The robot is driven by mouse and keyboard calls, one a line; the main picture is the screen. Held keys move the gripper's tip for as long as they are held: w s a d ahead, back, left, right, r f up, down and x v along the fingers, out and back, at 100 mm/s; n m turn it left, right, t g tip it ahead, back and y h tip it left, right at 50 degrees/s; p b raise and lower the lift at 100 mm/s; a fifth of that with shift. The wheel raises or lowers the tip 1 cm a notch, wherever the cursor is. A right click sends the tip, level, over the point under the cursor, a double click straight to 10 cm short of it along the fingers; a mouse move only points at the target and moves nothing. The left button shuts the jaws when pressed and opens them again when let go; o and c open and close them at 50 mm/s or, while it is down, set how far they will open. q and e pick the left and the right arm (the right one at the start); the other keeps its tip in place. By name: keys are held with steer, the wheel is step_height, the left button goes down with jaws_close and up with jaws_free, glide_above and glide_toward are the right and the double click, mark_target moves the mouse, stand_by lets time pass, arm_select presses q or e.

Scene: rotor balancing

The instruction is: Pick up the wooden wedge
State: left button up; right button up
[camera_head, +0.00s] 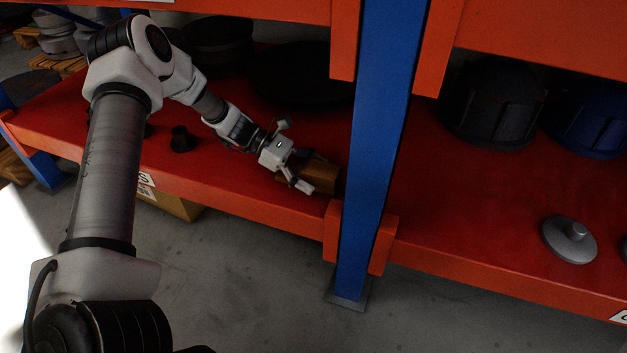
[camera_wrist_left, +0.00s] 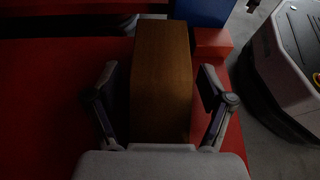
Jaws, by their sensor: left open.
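The wooden wedge (camera_head: 318,176) is a brown block on the red shelf, just left of the blue upright. My left gripper (camera_head: 297,178) is at the wedge, near the shelf's front edge, and partly covers it. In the left wrist view the wedge (camera_wrist_left: 162,80) stands between the two open fingers of my left gripper (camera_wrist_left: 160,95). My right gripper is not in view.
The blue upright (camera_head: 378,130) stands close to the right of the wedge. A small dark cylinder (camera_head: 182,139) is on the red shelf (camera_head: 235,185) to the left. Large dark round parts (camera_head: 495,105) sit further back. A grey disc with a stem (camera_head: 570,240) lies on the right.

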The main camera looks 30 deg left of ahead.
arm_select(q)
steer(key=c, duration=1.3)
